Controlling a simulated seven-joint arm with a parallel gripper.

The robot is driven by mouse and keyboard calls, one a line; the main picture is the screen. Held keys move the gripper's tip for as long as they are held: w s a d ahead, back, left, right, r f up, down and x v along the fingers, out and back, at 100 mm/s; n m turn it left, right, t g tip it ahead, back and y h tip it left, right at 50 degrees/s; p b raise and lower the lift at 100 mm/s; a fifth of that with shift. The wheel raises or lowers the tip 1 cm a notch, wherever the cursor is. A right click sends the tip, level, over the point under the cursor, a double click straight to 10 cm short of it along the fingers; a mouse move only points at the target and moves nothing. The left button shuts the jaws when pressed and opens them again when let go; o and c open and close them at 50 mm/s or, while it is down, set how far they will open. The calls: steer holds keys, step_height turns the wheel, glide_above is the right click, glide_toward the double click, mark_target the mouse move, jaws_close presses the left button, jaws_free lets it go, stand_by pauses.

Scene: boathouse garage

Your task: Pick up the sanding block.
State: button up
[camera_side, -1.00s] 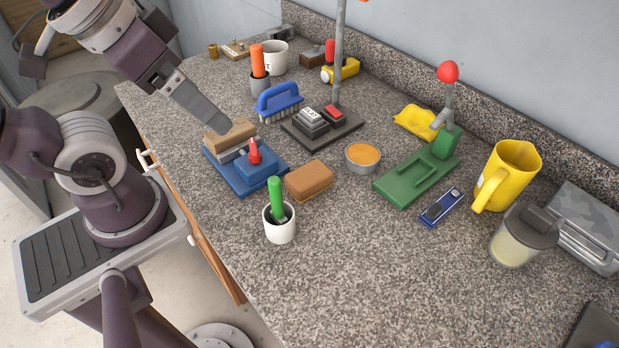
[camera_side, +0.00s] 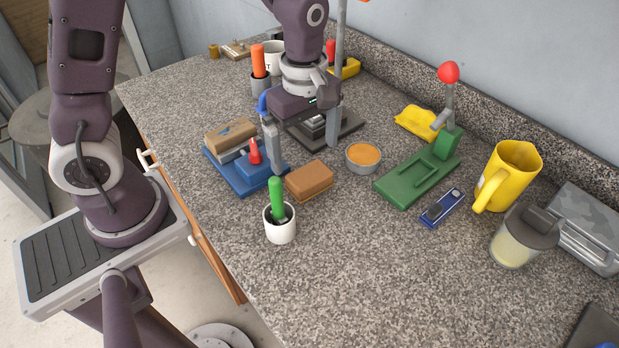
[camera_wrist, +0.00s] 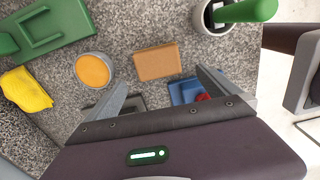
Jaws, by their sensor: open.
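The brown rectangular block that looks like the sanding block (camera_side: 310,180) lies flat on the speckled worktop, between the blue base and the small orange-filled tin. In the wrist view the block (camera_wrist: 156,62) lies just beyond the fingertips, roughly midway between them. My gripper (camera_side: 303,157) points down with its fingers spread, and nothing is between them. It appears behind the block in the side view. The gripper (camera_wrist: 161,77) also shows open in the wrist view. How high the fingertips are above the worktop is hard to tell.
The blue base with a red lever (camera_side: 239,187) is close on the left and bears a wood-topped piece. The orange-filled tin (camera_side: 363,158) is close on the right. A white cup with a green handle (camera_side: 280,228) stands in front.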

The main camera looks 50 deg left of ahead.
mark_target(310, 174)
steer(key=f, duration=0.4)
steer(key=d+f, duration=0.1)
steer(key=f, duration=0.1)
steer(key=shift+w+f, duration=0.1)
steer(key=shift+f, duration=0.3)
steer(key=c, duration=1.5)
steer(key=shift+o, duration=0.2)
step_height(310, 174, up, 10)
steer(key=shift+r, duration=0.1)
